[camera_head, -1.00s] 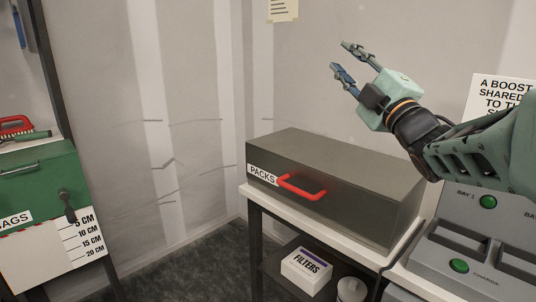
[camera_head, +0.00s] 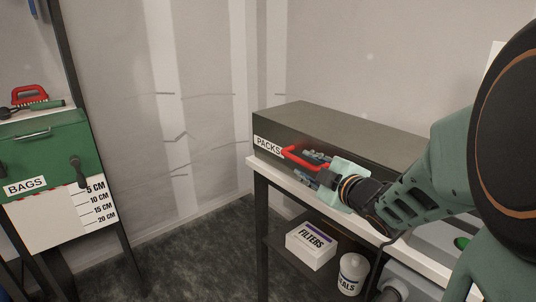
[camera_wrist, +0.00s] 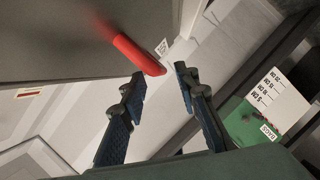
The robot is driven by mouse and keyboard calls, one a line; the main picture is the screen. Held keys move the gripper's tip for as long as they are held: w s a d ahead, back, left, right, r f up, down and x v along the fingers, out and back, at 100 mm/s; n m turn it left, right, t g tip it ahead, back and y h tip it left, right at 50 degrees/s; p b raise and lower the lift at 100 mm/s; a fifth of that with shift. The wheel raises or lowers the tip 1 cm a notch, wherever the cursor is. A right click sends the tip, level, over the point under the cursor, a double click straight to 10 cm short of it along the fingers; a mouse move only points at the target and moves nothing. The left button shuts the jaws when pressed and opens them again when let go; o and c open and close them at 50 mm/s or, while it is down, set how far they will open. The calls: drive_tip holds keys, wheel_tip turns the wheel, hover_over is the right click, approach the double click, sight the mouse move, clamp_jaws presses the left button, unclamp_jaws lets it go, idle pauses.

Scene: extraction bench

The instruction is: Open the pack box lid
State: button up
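The dark grey pack box (camera_head: 345,128) stands shut on the white-topped bench, with a "PACKS" label at the left of its front. Its red handle (camera_head: 291,155) sticks out from the front. My gripper (camera_head: 309,166) is in front of the box at the handle, its fingers pointing left. In the wrist view my gripper (camera_wrist: 160,77) is open, with a gap between the dark fingertips. The red handle (camera_wrist: 137,54) lies just beyond the left fingertip there, and I cannot tell whether they touch. My arm hides the right part of the box front.
A white "FILTERS" box (camera_head: 311,246) and a white jar (camera_head: 352,273) stand on the shelf below. A green "BAGS" box (camera_head: 43,156) is on a rack at the left. The grey floor between rack and bench is clear.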

sight(303, 162)
drive_tip(key=x, duration=0.4)
drive_tip(key=shift+w+a+f+b, duration=0.1)
drive_tip(key=shift+w+a+b, duration=0.05)
drive_tip(key=shift+w+b, duration=0.25)
clamp_jaws()
